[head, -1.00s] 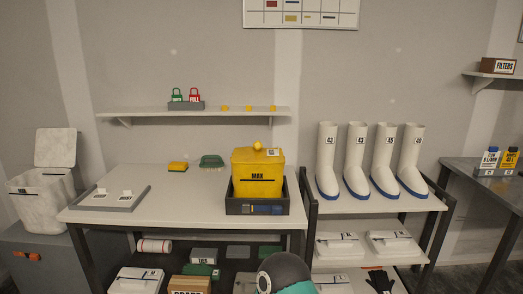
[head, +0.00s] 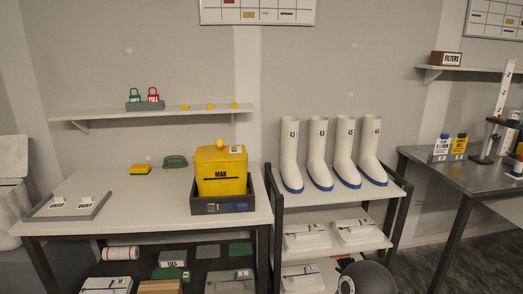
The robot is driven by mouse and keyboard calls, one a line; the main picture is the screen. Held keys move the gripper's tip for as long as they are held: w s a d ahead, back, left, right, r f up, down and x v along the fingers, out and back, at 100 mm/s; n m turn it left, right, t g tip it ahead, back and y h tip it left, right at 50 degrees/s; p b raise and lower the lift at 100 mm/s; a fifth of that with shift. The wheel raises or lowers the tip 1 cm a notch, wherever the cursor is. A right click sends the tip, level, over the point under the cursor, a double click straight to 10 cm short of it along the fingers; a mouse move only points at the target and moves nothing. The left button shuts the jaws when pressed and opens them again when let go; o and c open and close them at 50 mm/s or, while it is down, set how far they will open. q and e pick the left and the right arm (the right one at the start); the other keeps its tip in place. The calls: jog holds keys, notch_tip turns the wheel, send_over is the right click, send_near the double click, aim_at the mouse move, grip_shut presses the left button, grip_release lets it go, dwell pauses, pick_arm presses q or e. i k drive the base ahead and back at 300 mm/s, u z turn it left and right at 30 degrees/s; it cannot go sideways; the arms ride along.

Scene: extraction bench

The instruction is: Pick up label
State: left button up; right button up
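No loose label is clearly identifiable. Two small white pieces stand on a grey tray (head: 66,212) at the left of the bench, above the words USED and DUST. A small white printed tag (head: 236,149) is on the lid of the yellow MAR container (head: 221,178). The container sits in a dark open-topped box (head: 222,208) at the bench's right end. I cannot tell which of these the task means. Neither of my grippers shows in the head view.
A green brush (head: 175,162) and a yellow sponge (head: 140,169) lie at the back of the white bench (head: 130,205). White boots (head: 317,155) stand on a rack to the right. A grey table (head: 440,176) stands further right, with bottles on it.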

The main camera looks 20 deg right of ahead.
aim_at(233, 149)
jog(key=i, duration=1)
jog(key=z, duration=0.05)
